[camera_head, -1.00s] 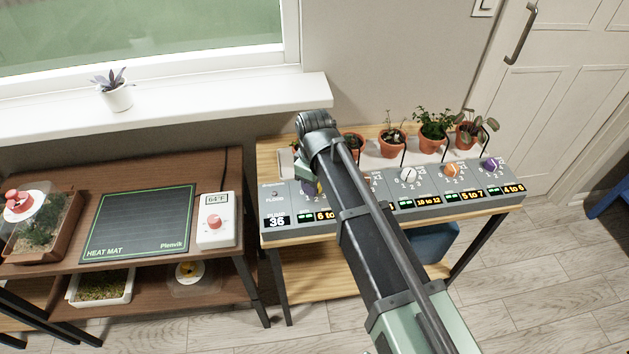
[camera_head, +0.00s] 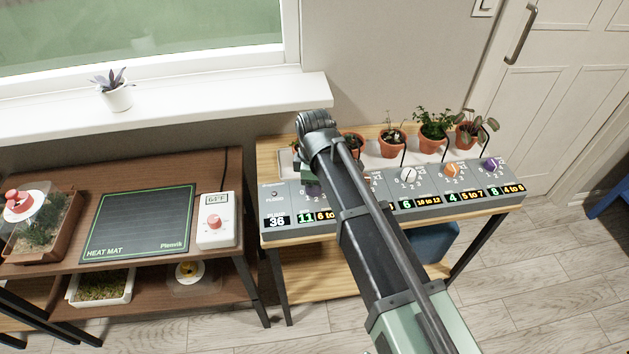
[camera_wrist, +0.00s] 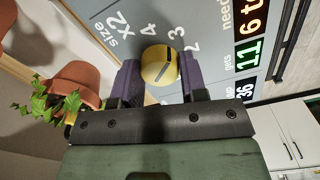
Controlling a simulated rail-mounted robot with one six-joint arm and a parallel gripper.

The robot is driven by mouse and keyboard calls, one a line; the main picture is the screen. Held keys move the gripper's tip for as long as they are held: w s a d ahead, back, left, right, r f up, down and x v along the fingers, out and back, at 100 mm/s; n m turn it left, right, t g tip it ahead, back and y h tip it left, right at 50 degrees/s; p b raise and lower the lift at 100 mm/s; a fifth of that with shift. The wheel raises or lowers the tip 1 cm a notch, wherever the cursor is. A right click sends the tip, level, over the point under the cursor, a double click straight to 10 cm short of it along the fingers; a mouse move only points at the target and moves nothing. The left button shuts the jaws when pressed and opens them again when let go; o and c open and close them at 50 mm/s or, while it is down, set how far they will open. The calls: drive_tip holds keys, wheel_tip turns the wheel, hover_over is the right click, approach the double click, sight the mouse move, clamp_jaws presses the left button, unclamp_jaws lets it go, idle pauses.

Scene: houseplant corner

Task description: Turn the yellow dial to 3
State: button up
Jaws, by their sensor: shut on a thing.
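The yellow dial (camera_wrist: 155,62) shows in the wrist view, on the grey panel (camera_wrist: 112,12). The printed numbers 4, 3 and 2 curve around its upper right side. A dark line on its face slants toward the upper right, on the side of the 3 and 2; I cannot tell exactly which number it meets. My gripper (camera_wrist: 160,80) is shut on the dial, one purple-grey finger on each side. In the head view my arm hides the dial and most of my gripper.
A green 11 display (camera_wrist: 250,53) sits beside the dial. A white dial (camera_head: 409,175), an orange dial (camera_head: 453,170) and a purple dial (camera_head: 493,164) stand farther right on the panel. Potted plants (camera_head: 434,128) line the back. The heat mat (camera_head: 135,222) lies on the left table.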

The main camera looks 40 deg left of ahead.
drive_tip(key=o, duration=0.9)
wheel_tip(320, 180, up, 11)
drive_tip(key=p, duration=1.1)
drive_tip(key=shift+f, duration=0.1)
